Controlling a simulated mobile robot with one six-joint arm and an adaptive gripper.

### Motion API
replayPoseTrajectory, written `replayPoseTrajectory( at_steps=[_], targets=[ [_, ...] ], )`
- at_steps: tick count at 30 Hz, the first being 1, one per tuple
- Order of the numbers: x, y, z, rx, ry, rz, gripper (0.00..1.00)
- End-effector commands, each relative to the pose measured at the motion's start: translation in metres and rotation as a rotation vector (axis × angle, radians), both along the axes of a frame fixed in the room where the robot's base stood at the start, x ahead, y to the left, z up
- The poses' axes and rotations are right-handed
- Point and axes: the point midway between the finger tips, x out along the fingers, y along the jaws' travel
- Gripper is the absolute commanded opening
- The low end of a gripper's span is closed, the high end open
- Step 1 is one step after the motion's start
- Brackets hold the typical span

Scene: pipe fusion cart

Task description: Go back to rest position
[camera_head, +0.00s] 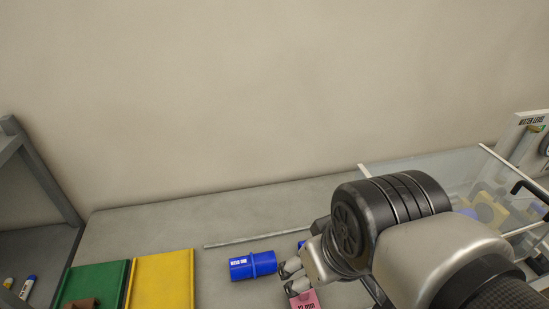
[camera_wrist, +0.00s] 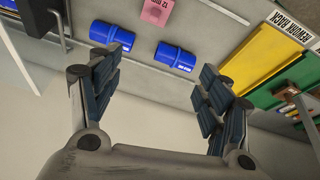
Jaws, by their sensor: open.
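My gripper (camera_head: 292,277) is partly in the head view, low and right of centre, with my wrist and arm covering much of that corner. In the wrist view my gripper (camera_wrist: 158,88) has its two dark padded fingers spread wide, with nothing between them. It is open and empty. A blue cylinder with a white label (camera_head: 253,265) lies on the grey bench, left of my gripper in the head view. Two blue cylinders (camera_wrist: 111,36) (camera_wrist: 175,57) show beyond the fingertips in the wrist view. In the head view the second is mostly hidden behind my wrist.
A pink "12 mm" card (camera_head: 305,299) lies near my gripper. Yellow (camera_head: 163,283) and green (camera_head: 108,280) trays are left. A thin rod (camera_head: 240,240) lies behind. A clear-walled enclosure (camera_head: 430,168) stands right, close to my arm. The bench's back left is clear.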

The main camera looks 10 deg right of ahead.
Motion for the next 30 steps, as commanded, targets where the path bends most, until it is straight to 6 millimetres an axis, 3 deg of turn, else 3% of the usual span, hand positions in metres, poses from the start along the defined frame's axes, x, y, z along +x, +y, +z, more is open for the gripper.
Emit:
replayPoseTrajectory(
  at_steps=[6, 30],
  targets=[
    [-0.021, -0.005, -0.001, 0.050, -0.041, -0.143, 0.71],
    [-0.021, -0.005, -0.001, 0.052, -0.041, -0.146, 0.71]
  ],
)
